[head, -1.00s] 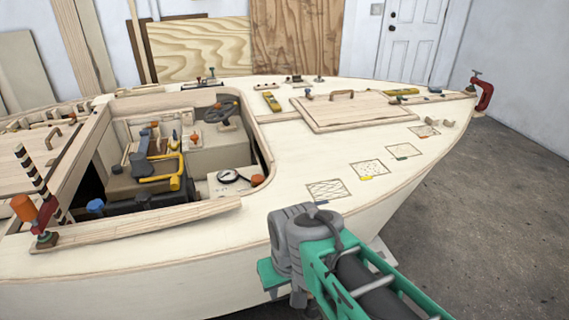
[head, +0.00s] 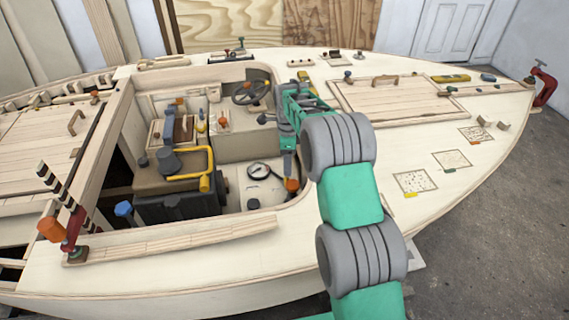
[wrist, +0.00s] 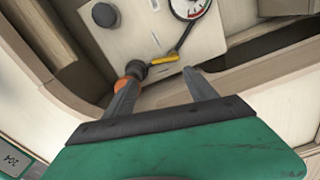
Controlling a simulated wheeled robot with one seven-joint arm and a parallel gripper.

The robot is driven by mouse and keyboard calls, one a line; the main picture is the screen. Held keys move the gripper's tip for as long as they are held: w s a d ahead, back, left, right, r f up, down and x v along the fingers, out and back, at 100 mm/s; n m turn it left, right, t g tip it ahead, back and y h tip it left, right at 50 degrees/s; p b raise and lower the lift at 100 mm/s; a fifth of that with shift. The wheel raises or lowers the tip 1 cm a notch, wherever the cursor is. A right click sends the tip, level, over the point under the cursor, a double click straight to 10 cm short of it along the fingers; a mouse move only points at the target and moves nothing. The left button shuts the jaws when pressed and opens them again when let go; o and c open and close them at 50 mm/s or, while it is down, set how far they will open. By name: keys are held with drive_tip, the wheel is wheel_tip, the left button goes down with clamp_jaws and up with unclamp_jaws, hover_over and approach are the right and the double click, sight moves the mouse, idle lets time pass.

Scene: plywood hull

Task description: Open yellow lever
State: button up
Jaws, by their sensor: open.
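In the wrist view a small yellow lever piece (wrist: 163,60) lies on a pale panel, joined to a dark knob and a thin dark rod. It is just beyond the gap between the two fingertips of my gripper (wrist: 160,76), apart from them as far as I can tell. My gripper is open and empty. An orange part (wrist: 125,84) shows close beside the left finger; contact cannot be told. In the head view my arm reaches over the cockpit's right edge and the fingertips are hard to make out. The yellow lever piece cannot be made out there.
A round gauge (head: 259,171) sits on the panel, with an orange knob (head: 292,184) to its right. An engine with a yellow bar (head: 206,166) stands to the left. A steering wheel (head: 251,92) is behind. The cockpit rim (head: 252,222) encloses the space.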

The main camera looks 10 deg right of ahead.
sight(286, 179)
drive_tip(key=shift+w+a+f+m, duration=0.1)
drive_tip(key=shift+w+f+m, duration=0.05)
drive_tip(key=shift+w+f, duration=0.4)
drive_tip(key=shift+w+a+f+m, duration=0.15)
drive_tip(key=shift+w+f, duration=0.15)
drive_tip(key=shift+f, duration=0.35)
drive_tip(key=f, duration=0.7)
drive_tip(key=shift+s+d+f+p, duration=0.1)
drive_tip(key=shift+s+d+p, duration=0.05)
drive_tip(key=shift+d+p, duration=0.15)
drive_tip(key=shift+a, duration=0.1)
drive_tip(key=shift+c, duration=0.2)
